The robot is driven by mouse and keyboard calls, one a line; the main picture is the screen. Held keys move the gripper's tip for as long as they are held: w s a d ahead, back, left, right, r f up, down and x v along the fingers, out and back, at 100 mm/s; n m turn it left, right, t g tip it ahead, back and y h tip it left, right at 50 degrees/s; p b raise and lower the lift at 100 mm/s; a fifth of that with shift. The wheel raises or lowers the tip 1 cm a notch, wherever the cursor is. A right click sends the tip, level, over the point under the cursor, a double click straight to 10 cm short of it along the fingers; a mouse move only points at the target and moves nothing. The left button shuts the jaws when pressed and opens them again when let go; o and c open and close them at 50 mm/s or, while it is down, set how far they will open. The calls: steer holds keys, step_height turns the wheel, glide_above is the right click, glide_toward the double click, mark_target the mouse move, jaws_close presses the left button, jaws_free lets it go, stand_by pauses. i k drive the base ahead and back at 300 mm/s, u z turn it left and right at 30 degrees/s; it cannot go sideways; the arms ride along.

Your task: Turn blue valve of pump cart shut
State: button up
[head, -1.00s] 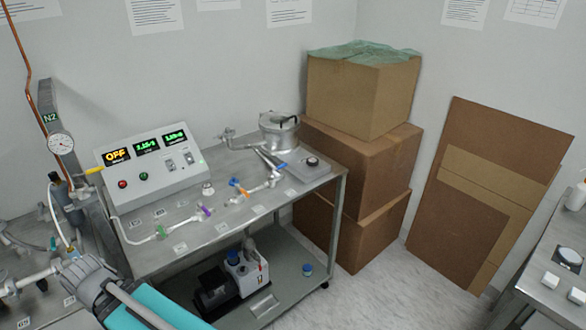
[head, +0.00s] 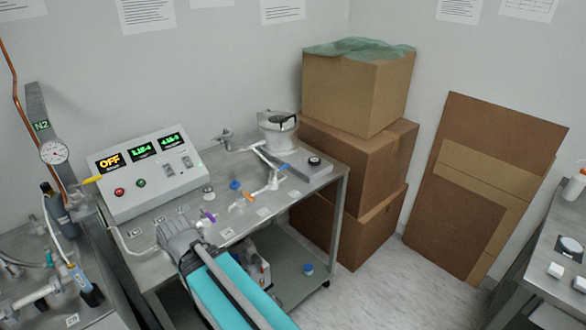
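The pump cart (head: 318,183) is a grey metal two-level cart. On its top a row of glass tubing carries valves. A blue valve handle (head: 284,166) is on the tubing at the right, by the metal chamber. An orange handle (head: 247,197) and a purple one (head: 208,216) are further left. A separate blue-topped piece (head: 235,184) stands just behind the orange handle. My gripper (head: 180,228) is over the front left of the cart top, left of the purple handle and well away from the blue handle. Its fingers cannot be made out.
A control box (head: 155,176) with an OFF display stands at the cart's back left. Stacked cardboard boxes (head: 355,95) stand right of the cart. A cluttered bench (head: 105,318) is at left. A grey box (head: 300,173) lies beside the blue handle.

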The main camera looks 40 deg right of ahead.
mark_target(273, 172)
steer(key=z, duration=1.05)
steer(key=k, duration=0.9)
steer(key=z, duration=0.1)
steer(key=i, duration=0.85)
